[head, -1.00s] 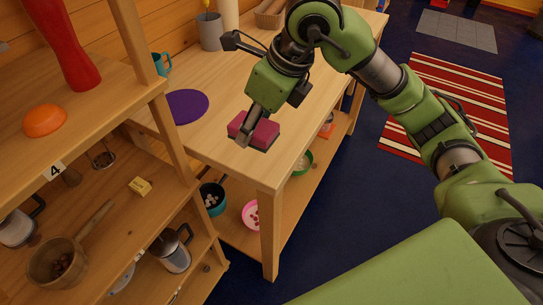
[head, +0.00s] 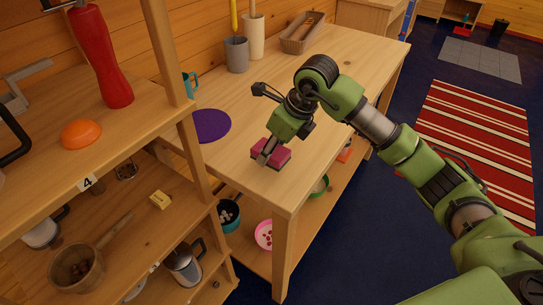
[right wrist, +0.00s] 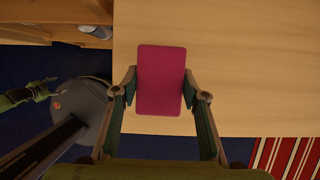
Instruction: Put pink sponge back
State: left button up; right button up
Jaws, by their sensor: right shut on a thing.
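The pink sponge (head: 271,152) is a flat block with a darker side, over the near end of the wooden table (head: 330,85). My right gripper (head: 264,158) is shut on it. In the right wrist view the sponge (right wrist: 161,80) sits between the two fingers of my right gripper (right wrist: 159,92), one against each long side. I cannot tell whether it touches the tabletop. A small green arm part of mine shows at the left edge of the right wrist view; its fingers are too small to read. The left gripper does not show in the head view.
Shelves at left hold an orange object (head: 81,134), a red mill (head: 103,60) and a small yellow block (head: 160,200). The tabletop's middle is clear.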

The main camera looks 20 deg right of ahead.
aim_at(271, 159)
jog(key=shift+w+f, duration=0.25)
jog(key=shift+f, duration=0.1)
notch_tip(271, 159, down, 3)
jog(key=shift+w+d+f+p, duration=0.1)
jog(key=shift+w+p, duration=0.05)
jog(key=shift+p, duration=0.5)
jog(key=shift+f, duration=0.1)
jog(key=shift+f, duration=0.1)
jog(key=shift+f+b, duration=0.15)
jog(key=shift+b, duration=0.15)
jog(key=o, duration=0.9)
jog(key=shift+o, duration=0.2)
